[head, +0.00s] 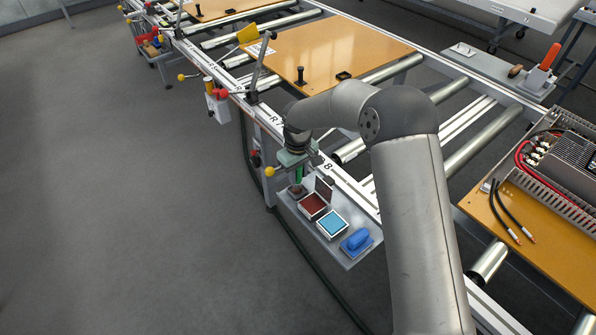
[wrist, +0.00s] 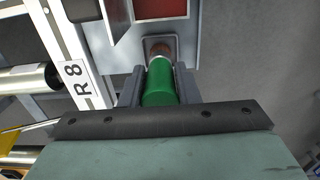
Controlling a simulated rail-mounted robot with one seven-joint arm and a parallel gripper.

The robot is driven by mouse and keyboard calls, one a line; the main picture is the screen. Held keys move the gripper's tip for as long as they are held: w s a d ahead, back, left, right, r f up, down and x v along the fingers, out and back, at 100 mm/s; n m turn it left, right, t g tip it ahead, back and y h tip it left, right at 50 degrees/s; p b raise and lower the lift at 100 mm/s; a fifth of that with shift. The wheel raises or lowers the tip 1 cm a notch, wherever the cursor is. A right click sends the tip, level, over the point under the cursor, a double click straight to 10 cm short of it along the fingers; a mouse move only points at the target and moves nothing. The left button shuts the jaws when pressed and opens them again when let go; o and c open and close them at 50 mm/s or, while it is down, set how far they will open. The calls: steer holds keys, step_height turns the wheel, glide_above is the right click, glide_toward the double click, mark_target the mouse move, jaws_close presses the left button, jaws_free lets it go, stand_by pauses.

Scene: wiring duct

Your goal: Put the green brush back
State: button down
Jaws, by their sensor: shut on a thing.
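The green brush (wrist: 160,82) is between the two fingers of my gripper (wrist: 158,76), which is shut on its green handle. The brush's brownish end (wrist: 160,48) points into or onto a small grey square holder (wrist: 178,42) on the shelf. I cannot tell how deep it sits there. In the head view, my gripper (head: 297,176) is above the far-left end of the grey shelf (head: 348,262). A bit of the green brush (head: 299,174) shows between the fingers, roughly upright.
A dark red pad (head: 312,206), a light blue pad (head: 332,224) and a blue-handled block (head: 356,241) sit on the same shelf. An upright dark plate (head: 324,187) stands close beside my gripper. The roller conveyor's frame marked R8 runs alongside. Open floor lies left.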

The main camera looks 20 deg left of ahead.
steer(key=shift+f, duration=0.2)
steer(key=c, duration=1.1)
jaws_free()
steer(key=shift+r, duration=0.1)
step_height(320, 180, up, 12)
steer(key=shift+r+b, duration=0.1)
steer(key=shift+b, duration=0.55)
steer(key=shift+r, duration=0.1)
